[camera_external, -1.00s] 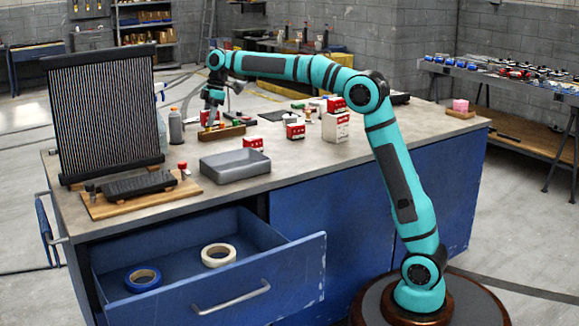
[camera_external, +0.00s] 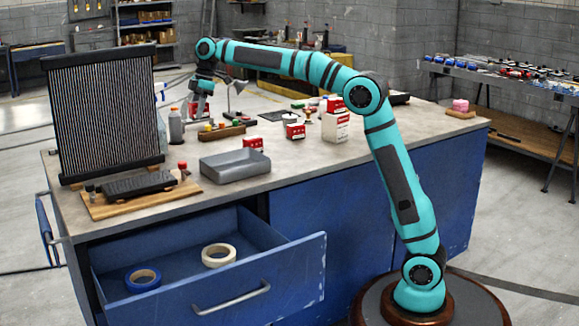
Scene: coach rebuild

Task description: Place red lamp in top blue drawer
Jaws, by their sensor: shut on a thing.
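My gripper (camera_external: 199,108) is at the back left of the workbench, pointing down and shut on a small red thing (camera_external: 194,109). This looks like the red lamp, but it is partly hidden by the fingers and too small to make out fully. It is held above the bench, beside and above a small wooden rack (camera_external: 222,133) with coloured pieces. The top blue drawer (camera_external: 305,272) is pulled open at the front left of the bench. It holds a blue tape roll (camera_external: 142,279) and a cream tape roll (camera_external: 218,255), with bare floor around them.
A grey tray (camera_external: 235,168) lies between my gripper and the drawer. A tall dark finned panel (camera_external: 105,115) stands at the left, behind a wooden board (camera_external: 125,203). A grey bottle (camera_external: 176,126) is close to my gripper. Red-and-white boxes (camera_external: 336,126) stand further right.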

